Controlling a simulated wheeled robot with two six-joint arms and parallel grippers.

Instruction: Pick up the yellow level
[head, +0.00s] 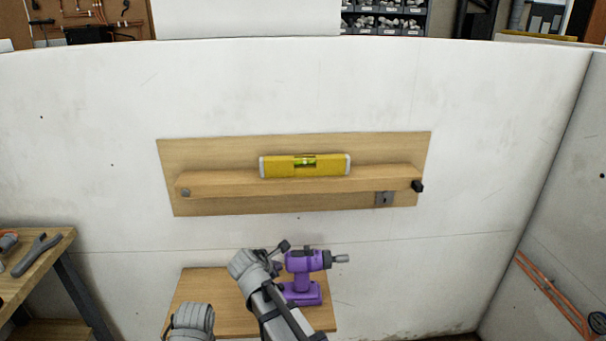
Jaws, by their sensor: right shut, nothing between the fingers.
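The yellow level (305,166) rests on top of a wooden ledge (300,182), which is fixed to a plywood board (235,150) on the white wall. It lies flat, with its long side along the ledge and its vial window near the middle. My right gripper (283,246) is below the ledge, apart from the level, at the left of a purple drill. It looks shut and empty. My left gripper is not in view; only a grey part of my arm shows at the bottom.
The purple drill (303,278) stands on a small wooden surface (205,285) below the board. A workbench (38,262) with tools is at the left. Copper-coloured pipes (552,292) run along the right wall. A grey bracket (384,199) and black knob (417,186) sit near the ledge's right end.

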